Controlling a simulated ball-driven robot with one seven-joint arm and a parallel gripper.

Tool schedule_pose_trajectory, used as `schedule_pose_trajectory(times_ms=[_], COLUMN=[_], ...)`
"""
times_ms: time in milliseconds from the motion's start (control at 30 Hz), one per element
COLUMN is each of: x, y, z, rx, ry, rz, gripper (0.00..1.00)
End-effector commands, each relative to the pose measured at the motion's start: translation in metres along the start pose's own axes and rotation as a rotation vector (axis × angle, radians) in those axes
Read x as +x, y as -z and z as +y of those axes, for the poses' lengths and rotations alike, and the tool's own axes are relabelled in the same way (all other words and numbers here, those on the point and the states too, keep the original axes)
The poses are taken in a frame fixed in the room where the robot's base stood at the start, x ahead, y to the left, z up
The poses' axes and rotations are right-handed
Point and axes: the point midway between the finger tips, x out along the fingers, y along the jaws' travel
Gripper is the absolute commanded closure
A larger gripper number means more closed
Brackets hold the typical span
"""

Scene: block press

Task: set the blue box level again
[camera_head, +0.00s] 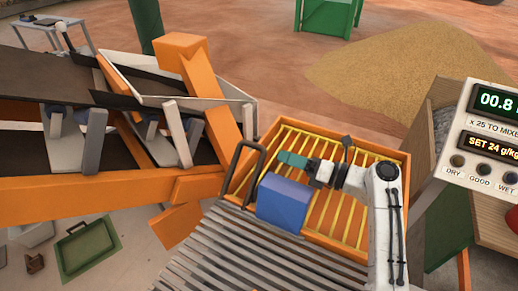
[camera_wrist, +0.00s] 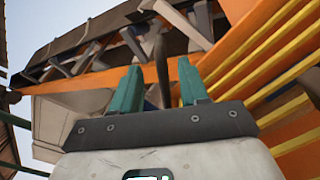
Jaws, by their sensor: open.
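The blue box (camera_head: 284,203) is in the head view, at the near left part of an orange-framed tray with yellow bars (camera_head: 345,238), where the tray meets grey slats. It looks tilted; what lies under it is hidden. My gripper (camera_head: 281,157) is above and behind the box in the picture, its teal fingers pointing left, apart from the box. In the wrist view the two teal fingers of my gripper (camera_wrist: 160,80) stand apart with nothing held between them. I cannot make out the box in the wrist view.
A dark curved handle (camera_head: 243,168) rises just left of the box. Grey slats (camera_head: 235,255) lie in front. An orange conveyor frame (camera_head: 100,185) fills the left. A display panel (camera_head: 492,135) stands at the right. A sand heap (camera_head: 410,70) lies behind.

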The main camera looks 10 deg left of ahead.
Motion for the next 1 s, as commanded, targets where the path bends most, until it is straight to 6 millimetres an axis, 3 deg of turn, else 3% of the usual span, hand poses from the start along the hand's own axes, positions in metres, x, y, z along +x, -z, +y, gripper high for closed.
schedule_pose_trajectory(times_ms=[167, 600, 1000], x=[0.018, 0.092, 0.108], y=[0.000, 0.000, 0.001], z=[0.001, 0.001, 0.001], rx=[-0.001, 0.000, -0.001], ry=[-0.002, -0.002, 0.001], rz=[0.003, 0.001, -0.001], gripper=[0.56, 0.56, 0.56])
